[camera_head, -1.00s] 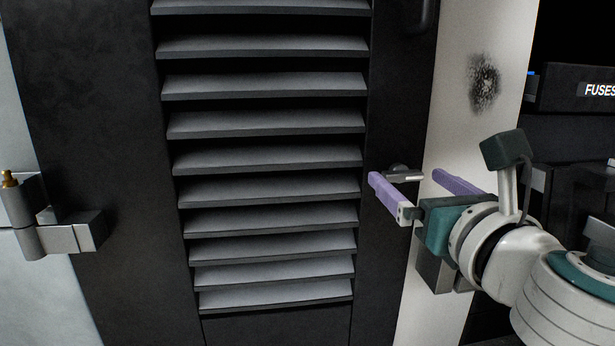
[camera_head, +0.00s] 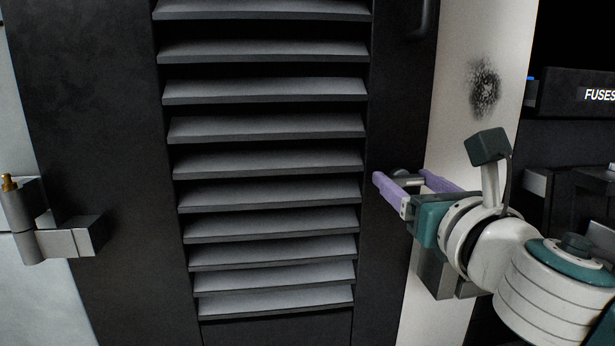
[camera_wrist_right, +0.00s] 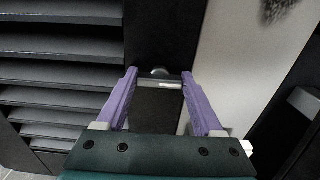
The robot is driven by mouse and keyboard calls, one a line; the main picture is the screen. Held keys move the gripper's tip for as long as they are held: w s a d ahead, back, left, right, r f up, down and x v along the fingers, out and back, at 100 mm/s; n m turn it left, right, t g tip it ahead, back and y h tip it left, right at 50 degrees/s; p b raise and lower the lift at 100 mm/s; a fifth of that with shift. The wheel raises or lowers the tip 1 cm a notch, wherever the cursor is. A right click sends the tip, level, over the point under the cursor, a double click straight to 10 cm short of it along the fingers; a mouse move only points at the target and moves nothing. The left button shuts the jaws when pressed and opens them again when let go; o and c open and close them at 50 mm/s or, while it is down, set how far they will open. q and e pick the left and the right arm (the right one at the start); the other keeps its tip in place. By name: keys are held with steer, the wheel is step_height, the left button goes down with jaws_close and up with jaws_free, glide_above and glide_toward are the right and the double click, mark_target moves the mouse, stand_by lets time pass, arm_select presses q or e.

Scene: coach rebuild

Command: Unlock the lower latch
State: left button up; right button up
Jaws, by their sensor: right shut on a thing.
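The lower latch (camera_head: 399,174) is a small grey metal piece with a rounded knob and a short bar, at the right edge of the black louvred door (camera_head: 125,170). My right gripper (camera_head: 404,180) reaches in from the right, its two purple fingers on either side of the latch. It is shut on the latch, and the fingers partly hide it. In the right wrist view the latch (camera_wrist_right: 170,85) lies between the fingertips, its bar roughly crosswise. My left gripper is not in view.
A pale frame post (camera_head: 455,120) with a dark smudge stands right of the door. A dark handle (camera_head: 422,18) is above on the door. A metal hinge (camera_head: 60,238) is at the left. A box labelled FUSES (camera_head: 575,93) is at the right.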

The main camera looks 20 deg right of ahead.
steer(key=c, duration=0.5)
steer(key=shift+o, duration=0.2)
steer(key=m, duration=0.6)
steer(key=shift+m, duration=0.4)
steer(key=m, duration=0.6)
steer(key=shift+d+f, duration=0.1)
steer(key=m, duration=0.4)
steer(key=shift+p, duration=0.4)
steer(key=shift+m, duration=0.5)
